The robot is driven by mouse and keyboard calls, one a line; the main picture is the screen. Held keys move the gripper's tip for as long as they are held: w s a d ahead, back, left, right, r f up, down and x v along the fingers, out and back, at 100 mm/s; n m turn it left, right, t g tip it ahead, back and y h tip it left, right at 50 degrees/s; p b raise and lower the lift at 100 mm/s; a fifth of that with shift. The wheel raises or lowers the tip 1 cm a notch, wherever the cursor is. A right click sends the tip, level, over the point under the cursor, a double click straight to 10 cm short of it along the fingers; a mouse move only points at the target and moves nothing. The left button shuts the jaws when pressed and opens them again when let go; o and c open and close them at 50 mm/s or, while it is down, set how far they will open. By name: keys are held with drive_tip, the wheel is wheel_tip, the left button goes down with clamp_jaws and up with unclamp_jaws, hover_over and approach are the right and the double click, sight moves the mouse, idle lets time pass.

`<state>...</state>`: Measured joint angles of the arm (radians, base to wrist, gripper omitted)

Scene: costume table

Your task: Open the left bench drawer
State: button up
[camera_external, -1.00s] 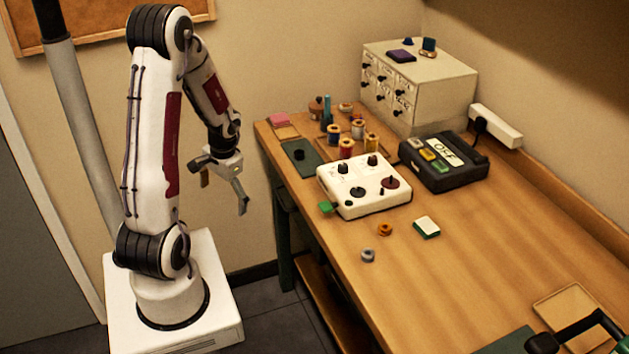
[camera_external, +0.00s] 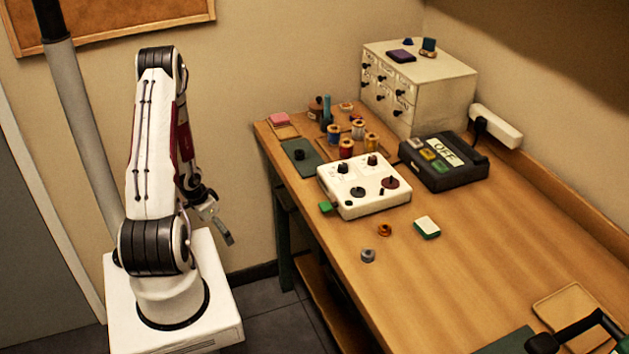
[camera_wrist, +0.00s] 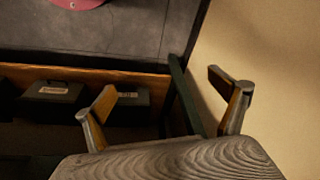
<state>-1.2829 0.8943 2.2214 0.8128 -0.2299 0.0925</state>
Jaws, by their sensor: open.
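My gripper (camera_external: 217,220) hangs low beside the bench's left end in the external view, apart from it. In the wrist view my gripper (camera_wrist: 163,86) has its two fingers spread wide with nothing between them. Beyond them are two dark box fronts with pale label plates, a left one (camera_wrist: 48,104) and one further right (camera_wrist: 130,108), beside a wooden edge. I cannot tell whether these are bench drawers or boxes on the lower shelf. The bench (camera_external: 460,270) hides its front underside in the external view, so no bench drawer shows clearly there.
A dark green bench leg (camera_wrist: 182,95) and the wall (camera_wrist: 270,60) are close on the right in the wrist view. A round red thing (camera_wrist: 75,3) is at its top edge. On the bench stand a white control box (camera_external: 362,205), a small-drawer cabinet (camera_external: 425,85) and several spools.

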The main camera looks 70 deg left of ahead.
wheel_tip(320, 180, down, 6)
drive_tip(key=w+d+m+t, duration=0.1)
drive_tip(key=w+d+t, duration=0.1)
drive_tip(key=w+t, duration=0.15)
drive_tip(key=m+t+h, duration=0.1)
drive_tip(key=m+t, duration=0.2)
drive_tip(key=t, duration=0.9)
approach(280, 198)
drive_tip(key=w, duration=0.2)
drive_tip(key=shift+w+f, duration=0.15)
drive_tip(key=shift+f, duration=0.2)
drive_tip(key=shift+w, duration=0.15)
drive_tip(key=shift+w, duration=3.75)
